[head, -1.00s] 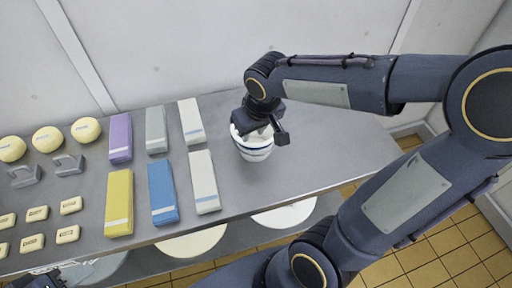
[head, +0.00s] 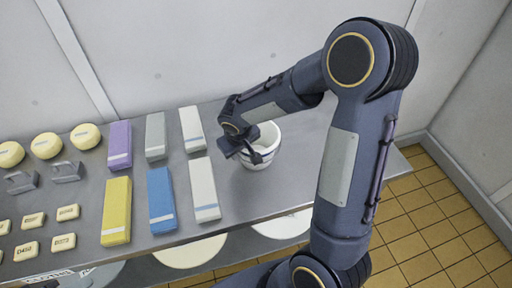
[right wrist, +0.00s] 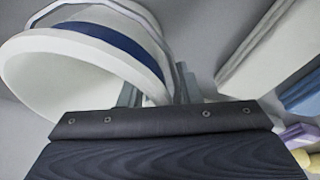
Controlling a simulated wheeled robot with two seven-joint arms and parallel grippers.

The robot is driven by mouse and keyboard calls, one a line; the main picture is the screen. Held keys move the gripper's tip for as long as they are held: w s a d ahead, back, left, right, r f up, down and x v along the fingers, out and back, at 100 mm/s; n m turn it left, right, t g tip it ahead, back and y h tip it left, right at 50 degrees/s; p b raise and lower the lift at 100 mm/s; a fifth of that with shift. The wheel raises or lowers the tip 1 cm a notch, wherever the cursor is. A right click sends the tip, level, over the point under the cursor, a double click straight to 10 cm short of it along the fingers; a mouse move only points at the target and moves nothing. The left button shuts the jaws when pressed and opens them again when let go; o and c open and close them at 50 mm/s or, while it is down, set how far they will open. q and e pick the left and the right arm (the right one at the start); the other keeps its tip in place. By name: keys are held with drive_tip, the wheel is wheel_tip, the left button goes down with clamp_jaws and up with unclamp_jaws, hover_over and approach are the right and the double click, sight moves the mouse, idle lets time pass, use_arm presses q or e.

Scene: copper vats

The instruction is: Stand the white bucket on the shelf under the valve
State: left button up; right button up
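The white bucket (head: 268,150), with a blue band, is upright at the steel table, right of the coloured blocks. My right gripper (head: 247,151) is at its left side, on the rim. In the right wrist view the bucket (right wrist: 60,75) fills the upper left, its blue band showing. The grey fingers (right wrist: 157,92) lie on either side of its wall, close against it, so the gripper looks shut on the rim. Whether the base touches the table is hard to tell. My left gripper is not in view. I cannot make out the valve.
The steel table (head: 235,195) bears yellow (head: 116,210), blue (head: 162,200), purple, grey and white blocks, with round and small cream pieces at left. White round shapes (head: 190,252) show below its front edge. The table right of the bucket is clear. Tiled floor (head: 430,225) lies at right.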

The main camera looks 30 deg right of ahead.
clamp_jaws()
drive_tip(key=shift+r, duration=0.1)
idle(0.4)
drive_tip(key=shift+r, duration=0.3)
wheel_tip(320, 180, up, 2)
drive_tip(key=shift+w+r, duration=0.1)
drive_tip(key=s+a+r+b, duration=0.1)
drive_tip(key=s+a+r, duration=0.5)
drive_tip(key=s+r, duration=0.4)
drive_tip(key=s, duration=0.3)
drive_tip(key=shift+a, duration=0.2)
